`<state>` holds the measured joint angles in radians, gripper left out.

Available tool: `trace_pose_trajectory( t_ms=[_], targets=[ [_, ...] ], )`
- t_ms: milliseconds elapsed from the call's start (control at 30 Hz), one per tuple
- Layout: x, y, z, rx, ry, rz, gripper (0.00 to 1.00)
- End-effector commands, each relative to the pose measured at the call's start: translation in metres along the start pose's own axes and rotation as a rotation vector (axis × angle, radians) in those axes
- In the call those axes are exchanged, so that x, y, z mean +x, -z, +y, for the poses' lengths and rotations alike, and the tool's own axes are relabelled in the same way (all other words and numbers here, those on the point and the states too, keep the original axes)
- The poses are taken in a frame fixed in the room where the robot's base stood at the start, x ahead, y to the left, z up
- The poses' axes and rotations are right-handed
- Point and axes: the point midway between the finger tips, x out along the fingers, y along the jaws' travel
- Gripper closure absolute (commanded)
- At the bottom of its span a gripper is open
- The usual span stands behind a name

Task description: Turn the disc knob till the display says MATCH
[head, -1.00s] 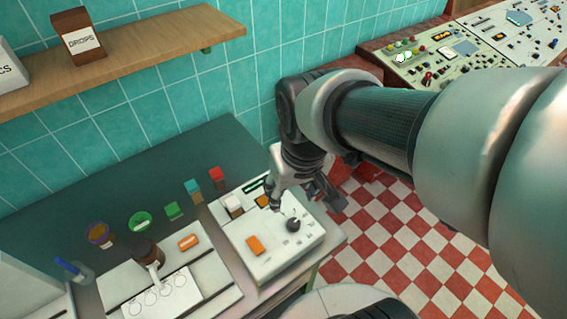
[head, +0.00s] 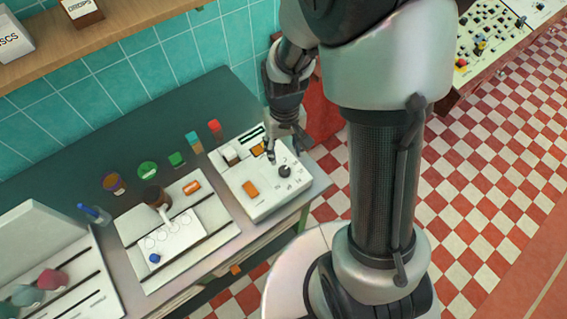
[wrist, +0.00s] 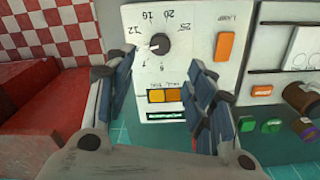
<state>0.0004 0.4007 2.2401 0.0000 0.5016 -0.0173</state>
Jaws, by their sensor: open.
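The disc knob (head: 284,171) is dark and round, on top of a pale instrument box (head: 262,205) at the right end of the bench. In the wrist view the knob (wrist: 159,45) has a white pointer mark and a ring of printed numbers. A window (wrist: 165,96) beside it shows a yellow half and an orange half. The narrow dark display (wrist: 165,116) carries pale text too small and inverted to read. My gripper (wrist: 163,64) is open and empty, its fingers to either side of the knob in this view. In the head view my gripper (head: 287,150) hangs by the box.
An orange lamp switch (wrist: 225,46) is on the box. To the left are a pale tray (head: 205,236) with a brown jar (head: 155,195) and several coloured lids and blocks. A shelf (head: 130,42) runs above. Checkered floor (head: 485,180) lies right of the bench.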

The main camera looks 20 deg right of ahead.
Motion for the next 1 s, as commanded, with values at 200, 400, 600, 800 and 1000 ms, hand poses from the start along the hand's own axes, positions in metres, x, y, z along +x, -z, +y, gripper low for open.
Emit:
trace_pose_trajectory(
  t_ms=[200,400,600,800,1000],
  targets=[
    [0.052,-0.001,0.000,0.000,0.000,-0.004,0.50],
    [0.086,-0.001,0.000,0.000,0.000,-0.003,0.50],
    [0.103,0.000,0.000,0.000,0.000,0.000,0.50],
    [0.105,0.000,0.000,0.000,0.000,0.002,0.50],
    [0.105,0.000,0.000,0.000,0.000,0.001,0.55]
  ],
)
